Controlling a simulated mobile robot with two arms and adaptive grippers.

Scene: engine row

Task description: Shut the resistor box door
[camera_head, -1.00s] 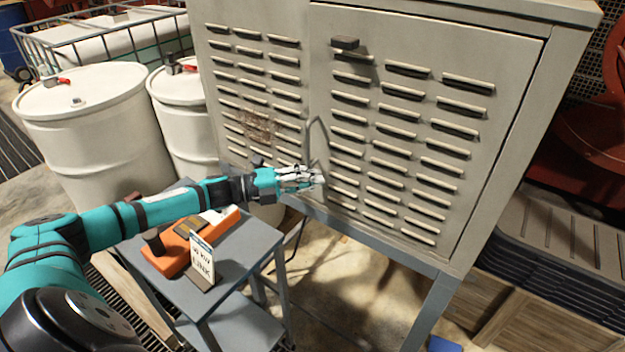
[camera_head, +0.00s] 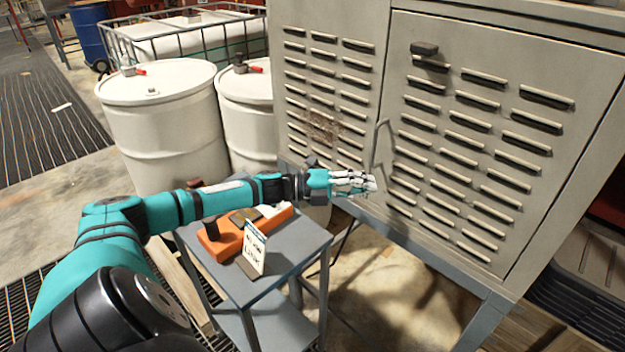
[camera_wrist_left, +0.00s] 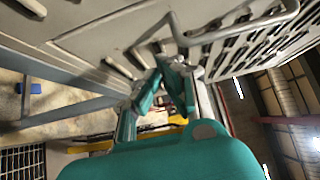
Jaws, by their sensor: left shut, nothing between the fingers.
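The resistor box (camera_head: 330,70) is a large grey cabinet with rows of louvres, standing on blue-grey legs. Its door (camera_head: 480,130) is the right-hand louvred panel and looks nearly flush with the frame. Thin dark lines run along its top and right edges; I cannot tell whether it is fully shut. A bent bar handle (camera_head: 378,145) is at the door's left edge; it also shows large in the left wrist view (camera_wrist_left: 240,30). My left gripper (camera_head: 372,184) is shut and empty, close to the door's lower left, just below the handle. Contact is unclear. My right gripper is out of view.
A small grey cart (camera_head: 290,268) with an orange item (camera_head: 222,245) and a sign card (camera_head: 253,248) stands under my left forearm. White drums (camera_head: 165,130) stand behind it. A black block (camera_head: 424,48) sits high on the door. The floor below the box is open.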

